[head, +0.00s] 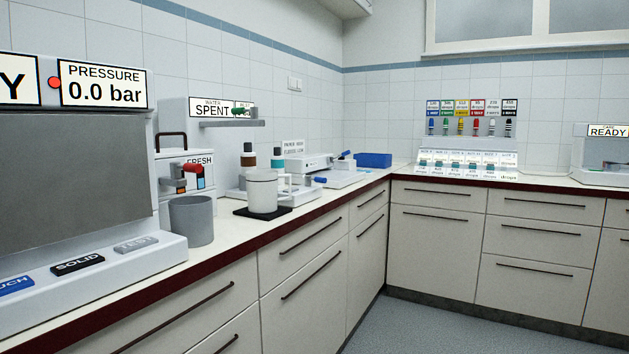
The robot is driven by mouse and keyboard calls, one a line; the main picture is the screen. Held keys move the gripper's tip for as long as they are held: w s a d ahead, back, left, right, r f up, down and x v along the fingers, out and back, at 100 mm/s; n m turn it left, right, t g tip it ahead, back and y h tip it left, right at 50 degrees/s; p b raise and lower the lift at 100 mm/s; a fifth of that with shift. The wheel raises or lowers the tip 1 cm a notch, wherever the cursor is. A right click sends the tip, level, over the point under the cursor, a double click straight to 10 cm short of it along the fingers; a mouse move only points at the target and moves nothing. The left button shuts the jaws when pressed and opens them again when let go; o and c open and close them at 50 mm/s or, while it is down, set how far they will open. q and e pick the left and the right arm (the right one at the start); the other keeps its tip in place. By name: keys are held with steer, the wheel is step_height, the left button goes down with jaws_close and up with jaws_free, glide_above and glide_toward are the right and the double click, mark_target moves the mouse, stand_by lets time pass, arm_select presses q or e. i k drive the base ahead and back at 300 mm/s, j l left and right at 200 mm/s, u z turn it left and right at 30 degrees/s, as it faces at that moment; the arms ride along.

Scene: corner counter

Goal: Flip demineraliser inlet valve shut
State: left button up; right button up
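The demineraliser appears to be the grey wall-side unit (173,122) at left centre, with a sign reading SPENT (212,107). A small green lever (240,111) sits at the right of that sign, above a grey arm-like ledge (232,124). A small label beside the lever is too small to read surely; the lever looks roughly level. Neither of my grippers is in view.
A pressure machine (70,180) reading 0.0 bar fills the left counter. A grey cup (191,220) and a white pot (262,190) on a dark pad stand before the unit. Floor (400,325) is clear; drawers (300,270) line the counter front.

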mark_target(308, 179)
steer(key=u, duration=0.35)
steer(key=i+l+u, duration=0.75)
steer(key=l, duration=0.15)
steer(key=i+l, duration=0.15)
steer(key=l, duration=0.25)
steer(key=i+l+u, duration=0.1)
steer(key=l, duration=0.25)
steer(key=i+l, duration=0.25)
steer(key=l, duration=0.15)
steer(key=i+l, duration=0.15)
steer(key=l, duration=0.25)
steer(key=i+l+u, duration=0.1)
steer(key=l, duration=0.3)
steer(key=i+l, duration=0.2)
steer(key=l, duration=0.2)
